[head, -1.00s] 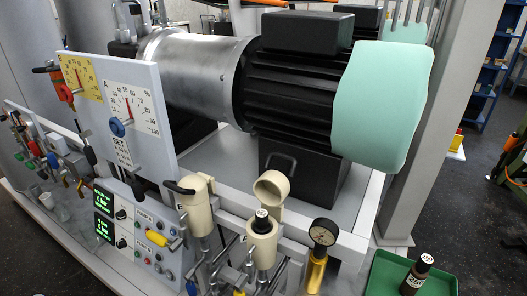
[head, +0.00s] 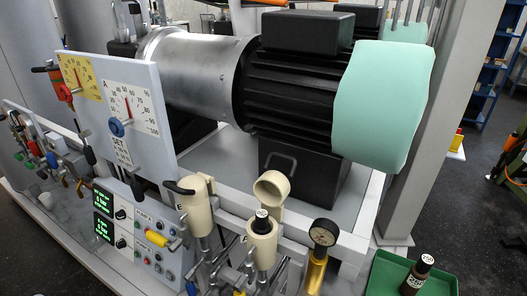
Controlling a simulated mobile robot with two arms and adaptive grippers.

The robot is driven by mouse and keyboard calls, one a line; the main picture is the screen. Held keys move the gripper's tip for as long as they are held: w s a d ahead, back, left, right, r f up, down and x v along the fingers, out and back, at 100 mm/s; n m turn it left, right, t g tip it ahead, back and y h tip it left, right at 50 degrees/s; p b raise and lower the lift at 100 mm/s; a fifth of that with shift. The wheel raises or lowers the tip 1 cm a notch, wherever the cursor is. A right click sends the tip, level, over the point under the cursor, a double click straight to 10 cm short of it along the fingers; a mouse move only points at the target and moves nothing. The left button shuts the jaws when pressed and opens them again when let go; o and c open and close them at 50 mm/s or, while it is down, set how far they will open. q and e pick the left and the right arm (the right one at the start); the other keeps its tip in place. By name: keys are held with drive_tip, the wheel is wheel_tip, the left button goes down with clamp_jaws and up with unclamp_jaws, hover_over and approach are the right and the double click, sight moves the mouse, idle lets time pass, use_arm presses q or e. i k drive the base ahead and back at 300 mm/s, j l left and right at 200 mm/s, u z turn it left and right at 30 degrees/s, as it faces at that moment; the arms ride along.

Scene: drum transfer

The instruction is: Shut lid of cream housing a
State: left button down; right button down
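Two cream housings stand on the front rail in the head view. The right cream housing (head: 262,246) has its round cream lid (head: 271,187) swung up and open, standing behind it. A white-topped dark bottle (head: 262,219) sits upright in its mouth. The left cream housing (head: 199,215) has a black handle across its top and looks closed. Small letters beside the housings are too small to read surely, so I cannot tell which is housing a. Neither of my grippers is in view.
A pressure gauge (head: 323,233) on a brass body stands right of the open housing. A green tray (head: 388,271) with a dark bottle (head: 416,276) is at lower right. Valves and levers crowd the rail below. A large motor (head: 295,95) with a mint cover stands behind.

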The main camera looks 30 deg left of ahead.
sight(272, 189)
drive_tip(key=k+j+z, duration=0.25)
drive_tip(key=k+j, duration=0.3)
drive_tip(key=j, duration=0.25)
drive_tip(key=k+j+z, duration=0.3)
drive_tip(key=k+j, duration=0.35)
